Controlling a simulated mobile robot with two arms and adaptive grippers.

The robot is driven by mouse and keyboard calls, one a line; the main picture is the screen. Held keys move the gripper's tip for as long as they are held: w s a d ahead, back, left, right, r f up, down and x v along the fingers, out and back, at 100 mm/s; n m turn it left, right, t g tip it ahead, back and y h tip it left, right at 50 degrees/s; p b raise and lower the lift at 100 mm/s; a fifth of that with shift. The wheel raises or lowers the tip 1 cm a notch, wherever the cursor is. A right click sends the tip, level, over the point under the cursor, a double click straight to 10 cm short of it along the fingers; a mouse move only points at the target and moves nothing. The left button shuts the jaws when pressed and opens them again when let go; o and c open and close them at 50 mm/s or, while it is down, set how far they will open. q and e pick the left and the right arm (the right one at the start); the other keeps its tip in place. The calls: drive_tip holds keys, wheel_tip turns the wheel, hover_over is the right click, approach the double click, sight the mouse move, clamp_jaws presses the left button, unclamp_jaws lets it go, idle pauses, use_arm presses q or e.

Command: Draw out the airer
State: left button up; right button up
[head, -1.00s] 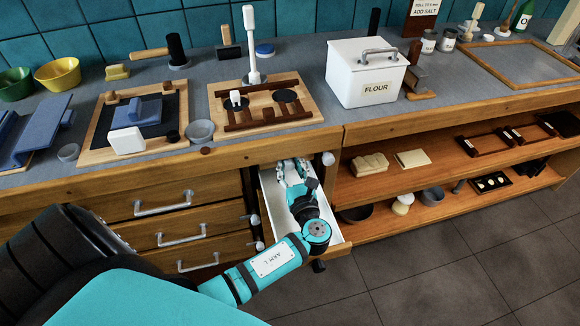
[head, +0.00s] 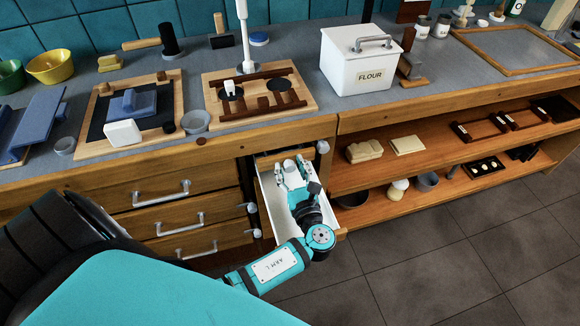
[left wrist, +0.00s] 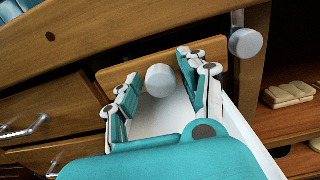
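A narrow pull-out with a white tray-like inside (head: 276,218) stands out from the cabinet below the counter. I cannot tell for sure which part of it is the airer. In the left wrist view a pale round knob (left wrist: 160,80) shows in front of a wooden panel (left wrist: 210,52), with white surfaces (left wrist: 150,118) below. My left gripper (head: 293,170) is over the pull-out, pointing into the cabinet. In the wrist view its fingers (left wrist: 158,82) are spread on either side of the knob, with gaps visible. My right gripper is not in view.
Another round knob (left wrist: 246,42) sticks out at the upper right of the opening, also in the head view (head: 323,147). Drawers with handles (head: 161,192) lie to the left, open shelves (head: 440,150) to the right. Tiled floor (head: 420,260) in front is free.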

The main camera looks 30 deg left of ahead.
use_arm(q)
drive_tip(key=shift+o, duration=0.5)
drive_tip(key=v, duration=1.2)
